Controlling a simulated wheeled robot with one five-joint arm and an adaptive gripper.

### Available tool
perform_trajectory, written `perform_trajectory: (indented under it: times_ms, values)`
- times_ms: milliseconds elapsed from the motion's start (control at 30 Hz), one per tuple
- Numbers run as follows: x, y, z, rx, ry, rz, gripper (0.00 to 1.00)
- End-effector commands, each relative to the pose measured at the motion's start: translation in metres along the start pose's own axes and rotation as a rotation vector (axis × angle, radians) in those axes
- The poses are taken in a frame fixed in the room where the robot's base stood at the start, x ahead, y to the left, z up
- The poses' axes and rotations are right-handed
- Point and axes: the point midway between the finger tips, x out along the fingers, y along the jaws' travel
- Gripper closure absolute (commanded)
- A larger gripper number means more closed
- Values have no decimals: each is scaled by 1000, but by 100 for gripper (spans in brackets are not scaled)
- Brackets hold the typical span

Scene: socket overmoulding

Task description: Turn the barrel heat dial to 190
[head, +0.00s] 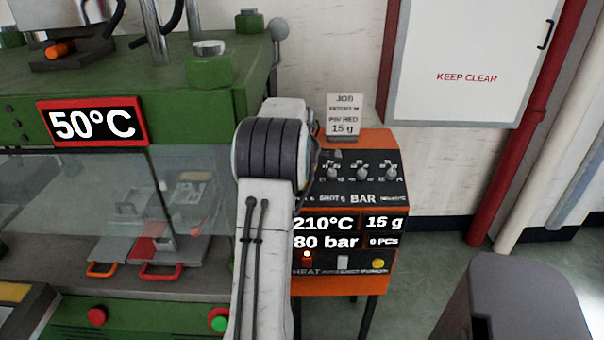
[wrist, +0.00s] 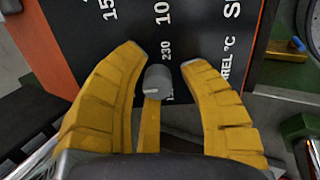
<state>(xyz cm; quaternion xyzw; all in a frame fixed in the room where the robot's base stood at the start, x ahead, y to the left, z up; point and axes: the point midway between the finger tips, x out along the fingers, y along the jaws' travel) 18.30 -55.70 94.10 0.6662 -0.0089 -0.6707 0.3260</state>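The barrel heat dial, a small grey knob (wrist: 158,78), is in the wrist view with "230" printed beside it. The label "BARREL °C" is partly covered by a finger. My gripper (wrist: 166,58) is open, with a yellow finger on each side of the knob and gaps showing between. The dial's exact pointer setting cannot be read. In the head view, the orange control box (head: 330,285) has a display (head: 325,232) reading 210°C and 80 bar. My arm hides the left part of the box and my gripper.
Several other knobs (head: 362,172) sit on the black panel. A job card (head: 343,115) stands on the box. The green press (head: 190,90) with a 50°C display (head: 93,122) is left of my arm. A white "KEEP CLEAR" cabinet (head: 465,50) and a red pipe (head: 515,140) are right.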

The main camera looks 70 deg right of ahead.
Motion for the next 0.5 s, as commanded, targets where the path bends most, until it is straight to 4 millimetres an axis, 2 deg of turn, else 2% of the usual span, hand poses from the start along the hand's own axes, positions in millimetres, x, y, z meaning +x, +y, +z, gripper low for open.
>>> perform_trajectory:
  times_ms: [33, 100, 367, 500]
  values:
    - [-1, 1, 0, 0, 0, 2, 56]
    - [-1, 1, 0, -1, 0, 4, 50]
    - [-3, 2, 0, -1, -1, 7, 50]
    - [-11, 3, 0, -1, -1, 8, 50]
